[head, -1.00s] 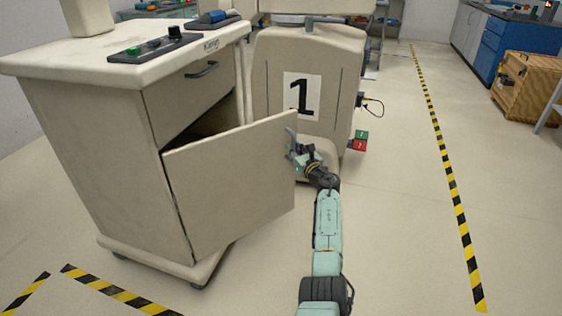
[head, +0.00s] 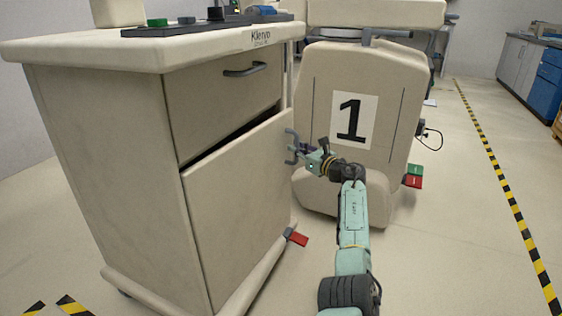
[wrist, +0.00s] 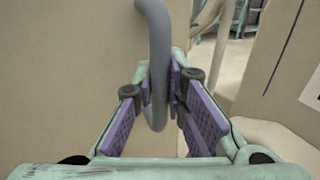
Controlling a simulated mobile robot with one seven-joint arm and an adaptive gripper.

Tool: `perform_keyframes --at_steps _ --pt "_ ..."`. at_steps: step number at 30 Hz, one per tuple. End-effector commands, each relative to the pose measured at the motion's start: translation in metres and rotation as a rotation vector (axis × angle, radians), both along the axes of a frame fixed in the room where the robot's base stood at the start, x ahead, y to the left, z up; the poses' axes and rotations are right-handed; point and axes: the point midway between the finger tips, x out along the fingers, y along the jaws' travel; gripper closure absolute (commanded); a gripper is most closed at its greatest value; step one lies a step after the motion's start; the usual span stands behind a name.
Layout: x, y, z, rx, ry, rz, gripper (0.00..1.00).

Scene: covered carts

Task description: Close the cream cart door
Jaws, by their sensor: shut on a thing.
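The cream cart (head: 120,160) stands at the left in the head view. Its lower door (head: 240,205) is hinged at the left and stands slightly ajar, with a dark gap along its top edge. The door's grey handle (head: 291,148) is near its right edge. My gripper (head: 298,158) is at that handle, to the right of the door. In the wrist view my gripper's purple-padded fingers (wrist: 165,95) are shut on the grey handle (wrist: 158,50), and the door face (wrist: 60,60) fills the left side.
A drawer (head: 225,95) above the door is closed. A cream covered machine marked 1 (head: 390,100) stands close behind my arm, with a red pedal (head: 414,182) at its side. Another red pedal (head: 299,238) sits by the cart's base. Open floor lies at the right, past striped tape (head: 500,180).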

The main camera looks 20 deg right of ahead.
Motion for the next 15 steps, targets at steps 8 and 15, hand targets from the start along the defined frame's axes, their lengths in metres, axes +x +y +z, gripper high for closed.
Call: perform_keyframes --at_steps 8,15 --pt "0.022 0.019 -0.006 -0.002 0.006 0.007 1.00" --pt "0.031 0.027 -0.003 -0.001 0.005 0.004 1.00"
